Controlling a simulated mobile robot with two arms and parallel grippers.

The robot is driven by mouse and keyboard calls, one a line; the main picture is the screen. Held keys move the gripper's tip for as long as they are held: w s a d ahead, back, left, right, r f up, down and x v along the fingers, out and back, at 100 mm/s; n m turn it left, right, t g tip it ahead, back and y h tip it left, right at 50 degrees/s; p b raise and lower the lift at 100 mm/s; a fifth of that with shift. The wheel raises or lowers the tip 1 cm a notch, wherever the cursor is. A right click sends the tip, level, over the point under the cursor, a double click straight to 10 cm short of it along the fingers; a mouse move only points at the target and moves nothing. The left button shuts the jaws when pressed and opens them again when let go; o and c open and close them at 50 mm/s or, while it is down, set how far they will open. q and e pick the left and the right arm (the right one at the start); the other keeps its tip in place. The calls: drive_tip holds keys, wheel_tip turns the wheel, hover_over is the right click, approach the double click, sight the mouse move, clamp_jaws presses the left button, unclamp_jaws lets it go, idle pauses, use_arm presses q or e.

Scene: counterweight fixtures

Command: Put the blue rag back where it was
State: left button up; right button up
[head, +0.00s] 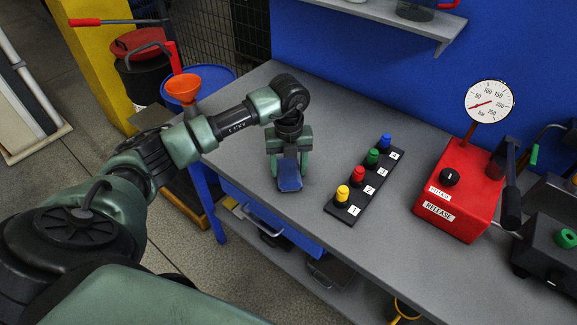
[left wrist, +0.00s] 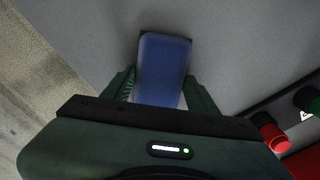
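The blue rag (head: 289,176) is a folded, flat pad at the front edge of the grey bench, left of the button strip. It also shows in the left wrist view (left wrist: 163,70). My left gripper (head: 289,160) reaches down over it, with one finger against each side. In the left wrist view the fingers (left wrist: 160,88) look closed on the rag's near part, and its far part sticks out ahead. I cannot tell whether the rag is lifted off the bench. My right gripper is not in view.
A black strip (head: 351,207) with yellow, red, green and blue buttons stands right of the rag. Beyond it is a red gauge box (head: 460,190). An orange funnel (head: 182,88) sits over a blue drum (head: 225,78) at the left. The bench behind the gripper is clear.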

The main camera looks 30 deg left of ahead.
sight(288, 170)
use_arm(q)
drive_tip(key=o, duration=0.4)
drive_tip(key=shift+r, duration=0.1)
wheel_tip(288, 170, up, 12)
drive_tip(key=shift+b, duration=1.15)
